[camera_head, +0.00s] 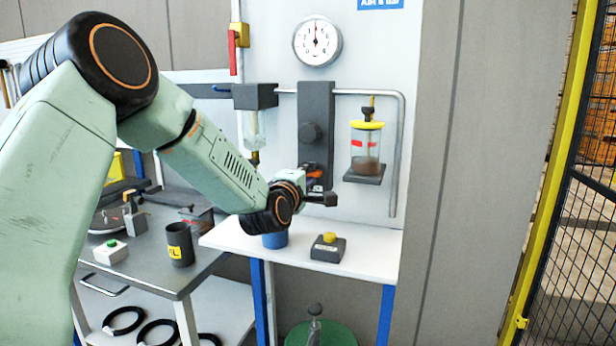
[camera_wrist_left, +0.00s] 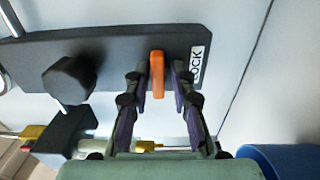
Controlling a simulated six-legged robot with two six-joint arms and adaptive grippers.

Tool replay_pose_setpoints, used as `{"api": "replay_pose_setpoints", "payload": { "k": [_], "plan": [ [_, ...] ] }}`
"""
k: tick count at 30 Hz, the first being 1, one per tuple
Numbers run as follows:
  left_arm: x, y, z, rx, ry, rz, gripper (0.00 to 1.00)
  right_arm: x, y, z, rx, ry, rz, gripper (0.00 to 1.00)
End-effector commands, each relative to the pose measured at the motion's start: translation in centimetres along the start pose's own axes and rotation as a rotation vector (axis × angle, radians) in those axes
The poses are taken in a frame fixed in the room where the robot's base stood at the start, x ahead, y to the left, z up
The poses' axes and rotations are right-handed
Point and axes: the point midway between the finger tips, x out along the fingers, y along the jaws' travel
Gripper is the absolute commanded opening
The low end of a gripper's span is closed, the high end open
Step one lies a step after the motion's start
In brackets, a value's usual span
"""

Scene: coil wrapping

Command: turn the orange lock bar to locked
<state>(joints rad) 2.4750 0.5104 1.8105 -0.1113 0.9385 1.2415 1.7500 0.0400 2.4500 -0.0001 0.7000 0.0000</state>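The orange lock bar (camera_wrist_left: 157,73) shows in the left wrist view on a dark grey plate (camera_wrist_left: 110,50), beside a white label reading LOCK (camera_wrist_left: 197,65). The bar stands upright in that picture, across the plate's length. My left gripper (camera_wrist_left: 158,75) has its two fingers on either side of the bar, with a narrow gap to it on each side. In the head view my left gripper (camera_head: 320,192) is at the lower end of the upright plate (camera_head: 316,105), and the wrist hides much of that spot. My right gripper is in neither view.
A dark knob (camera_head: 311,133) sticks out of the plate above the gripper. A jar with a yellow lid (camera_head: 367,145) is to its right. Below, a white shelf (camera_head: 370,245) holds a yellow-button box (camera_head: 328,247) and a blue cup (camera_head: 275,240).

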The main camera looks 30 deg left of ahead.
Motion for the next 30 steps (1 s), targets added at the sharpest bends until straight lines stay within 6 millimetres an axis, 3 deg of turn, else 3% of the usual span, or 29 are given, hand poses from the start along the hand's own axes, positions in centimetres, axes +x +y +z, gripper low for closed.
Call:
{"api": "replay_pose_setpoints", "payload": {
  "k": [7,20,30],
  "plan": [
    [-0.03,0.00,0.01,0.000,0.000,0.000,0.00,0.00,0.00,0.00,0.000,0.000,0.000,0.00],
    [-0.04,-0.03,-0.05,0.013,0.002,-0.001,0.00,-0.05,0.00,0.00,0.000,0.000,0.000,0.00],
    [-0.03,0.03,-0.07,0.190,0.002,-0.001,0.00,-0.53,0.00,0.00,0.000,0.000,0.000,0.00]
  ]
}}
